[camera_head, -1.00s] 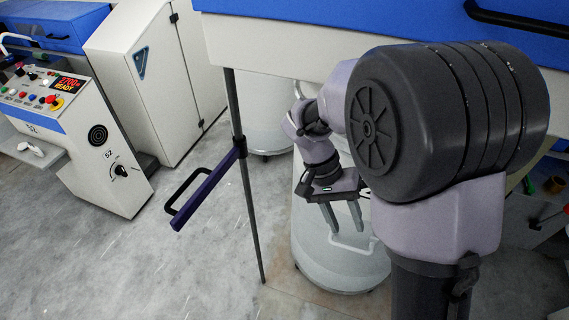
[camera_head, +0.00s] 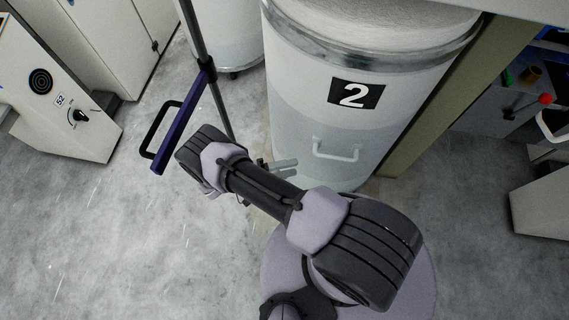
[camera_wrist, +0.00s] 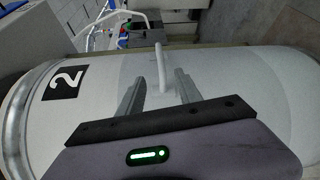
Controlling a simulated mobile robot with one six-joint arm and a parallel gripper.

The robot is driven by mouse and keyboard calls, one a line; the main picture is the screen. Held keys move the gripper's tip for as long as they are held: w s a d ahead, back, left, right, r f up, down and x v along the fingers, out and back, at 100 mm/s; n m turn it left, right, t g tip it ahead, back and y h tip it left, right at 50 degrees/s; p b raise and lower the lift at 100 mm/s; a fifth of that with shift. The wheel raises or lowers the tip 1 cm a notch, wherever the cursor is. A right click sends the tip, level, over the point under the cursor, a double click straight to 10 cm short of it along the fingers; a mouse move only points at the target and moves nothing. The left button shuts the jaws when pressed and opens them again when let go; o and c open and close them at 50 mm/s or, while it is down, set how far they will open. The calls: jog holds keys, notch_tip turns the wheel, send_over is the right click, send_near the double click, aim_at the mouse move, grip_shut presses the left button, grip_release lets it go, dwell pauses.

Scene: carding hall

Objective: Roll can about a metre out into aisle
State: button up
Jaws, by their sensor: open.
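The can (camera_head: 300,120) is a large, pale, upright cylinder with a metal band near its top and a black "2" label. It stands at top centre of the head view and lies sideways across the wrist view (camera_wrist: 215,75). Its white handle (camera_head: 335,151) sticks out low on the side facing me. My gripper (camera_head: 296,167) is open and empty, left of the handle in the head view with a gap between. In the wrist view the handle (camera_wrist: 160,70) appears between the two fingers of my gripper (camera_wrist: 158,82), just ahead of them.
A dark pole (camera_head: 213,85) with a purple bar (camera_head: 181,125) and black handle stands left of the can. Another can (camera_head: 228,45) is behind it. A control cabinet (camera_head: 60,100) is at left, a grey cabinet at right (camera_head: 545,205). Grey floor (camera_head: 110,240) lies open at lower left.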

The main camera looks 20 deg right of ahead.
aim_at(339, 157)
jog(key=shift+s, duration=0.1)
jog(key=d, duration=0.5)
jog(key=s+d+f, duration=0.1)
jog(key=d, duration=0.5)
jog(key=s+d, duration=0.1)
jog(key=d, duration=0.5)
jog(key=shift+d+f, duration=0.15)
jog(key=shift+f, duration=0.05)
grip_shut()
dwell(0.9)
